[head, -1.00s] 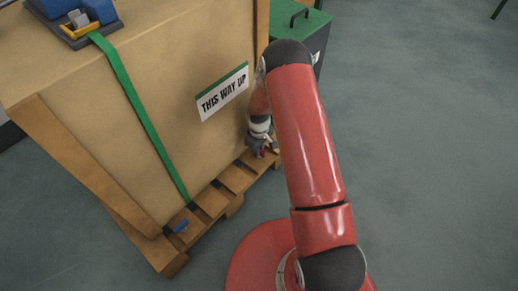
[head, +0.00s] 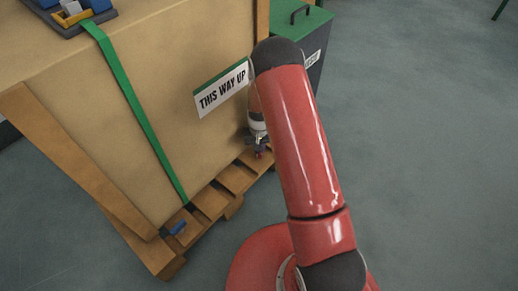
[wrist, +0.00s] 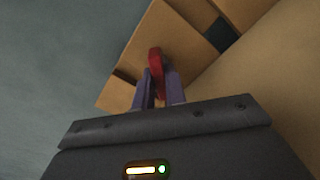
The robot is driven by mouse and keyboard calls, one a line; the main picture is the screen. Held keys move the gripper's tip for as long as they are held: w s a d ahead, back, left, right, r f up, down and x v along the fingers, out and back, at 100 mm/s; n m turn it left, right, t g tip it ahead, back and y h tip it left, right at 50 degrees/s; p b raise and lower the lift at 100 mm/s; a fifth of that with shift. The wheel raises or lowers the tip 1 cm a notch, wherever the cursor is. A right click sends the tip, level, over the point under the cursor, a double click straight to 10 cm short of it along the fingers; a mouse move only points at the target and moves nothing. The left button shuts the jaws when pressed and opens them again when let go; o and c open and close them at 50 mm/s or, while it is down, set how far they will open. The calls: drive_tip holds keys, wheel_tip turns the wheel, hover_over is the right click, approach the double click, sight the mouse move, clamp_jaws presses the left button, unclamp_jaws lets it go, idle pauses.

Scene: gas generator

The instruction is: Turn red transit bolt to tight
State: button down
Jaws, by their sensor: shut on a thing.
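The red transit bolt (wrist: 155,60) stands on the wooden pallet at the foot of the large crate. In the wrist view its red top lies between the two purple-grey fingers of my gripper (wrist: 159,84), which are shut on it. In the head view my gripper (head: 258,148) is small and points down at the pallet's right end, with the red bolt (head: 258,155) just below it. My red arm hides part of the crate's right side. How tight the bolt is cannot be told.
The crate (head: 170,130) has a "THIS WAY UP" label and a green strap (head: 133,100). The pallet (head: 233,177) sticks out below it, with a blue piece (head: 178,228) at its near end. A green box (head: 305,30) stands behind. The floor at right is clear.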

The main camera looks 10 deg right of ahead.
drive_tip(key=shift+m, duration=0.4)
drive_tip(key=c, duration=1.4)
unclamp_jaws()
drive_tip(key=shift+c, duration=0.2)
drive_tip(key=shift+r+p, duration=0.5)
drive_tip(key=shift+r, duration=3.4)
drive_tip(key=shift+o, duration=0.2)
